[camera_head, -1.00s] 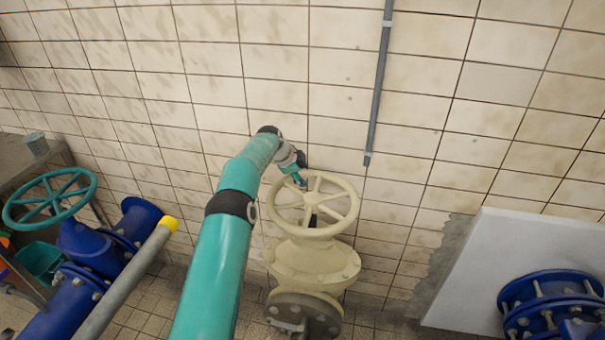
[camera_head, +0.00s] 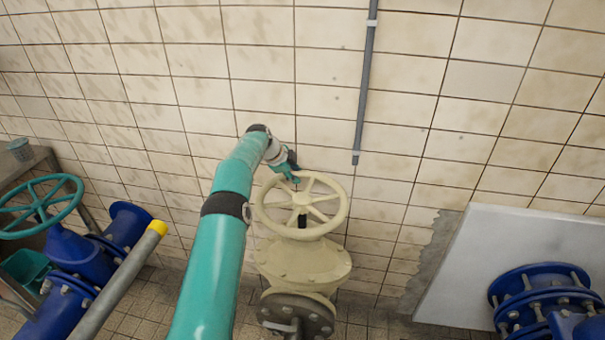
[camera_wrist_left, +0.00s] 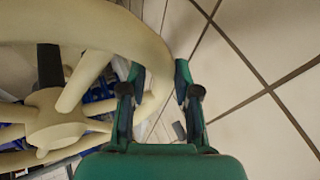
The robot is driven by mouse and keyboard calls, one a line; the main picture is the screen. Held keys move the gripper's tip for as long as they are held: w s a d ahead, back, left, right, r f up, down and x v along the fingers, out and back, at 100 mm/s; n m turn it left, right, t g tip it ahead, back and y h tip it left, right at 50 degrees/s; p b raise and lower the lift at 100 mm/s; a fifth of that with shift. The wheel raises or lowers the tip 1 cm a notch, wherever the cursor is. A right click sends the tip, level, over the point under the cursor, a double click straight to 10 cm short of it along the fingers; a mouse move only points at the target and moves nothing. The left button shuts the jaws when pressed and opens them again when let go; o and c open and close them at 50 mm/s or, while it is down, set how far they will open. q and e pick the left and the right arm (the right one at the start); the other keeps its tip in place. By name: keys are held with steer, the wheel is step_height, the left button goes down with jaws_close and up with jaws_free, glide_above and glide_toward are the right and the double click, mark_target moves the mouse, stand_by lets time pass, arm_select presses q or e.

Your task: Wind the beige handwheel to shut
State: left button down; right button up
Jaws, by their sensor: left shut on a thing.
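The beige handwheel (camera_head: 301,198) lies roughly level on top of a beige valve body (camera_head: 303,262), with a dark stem below its hub. My left gripper (camera_head: 294,178) is at the back-left part of its rim, reached by my teal arm from the front left. In the left wrist view, the two dark fingers (camera_wrist_left: 157,78) stand on either side of the cream rim, shut on it. The wheel's hub and spokes (camera_wrist_left: 45,122) fill the left of that view. My right gripper is not in view.
A tiled wall (camera_head: 420,90) is close behind the wheel, with a grey vertical conduit (camera_head: 364,90). A teal handwheel (camera_head: 40,207) on blue piping stands at the left, beside a yellow-capped pipe (camera_head: 157,227). A pale slab (camera_head: 480,245) and blue flange (camera_head: 540,290) are at the right.

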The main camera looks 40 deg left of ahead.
arm_select(q)
steer(key=shift+w+r, duration=0.1)
steer(key=c, duration=0.8)
jaws_free()
steer(key=shift+c, duration=0.2)
steer(key=shift+s, duration=0.2)
steer(key=v, duration=1.1)
steer(key=shift+s+r, duration=0.25)
steer(key=shift+r, duration=0.05)
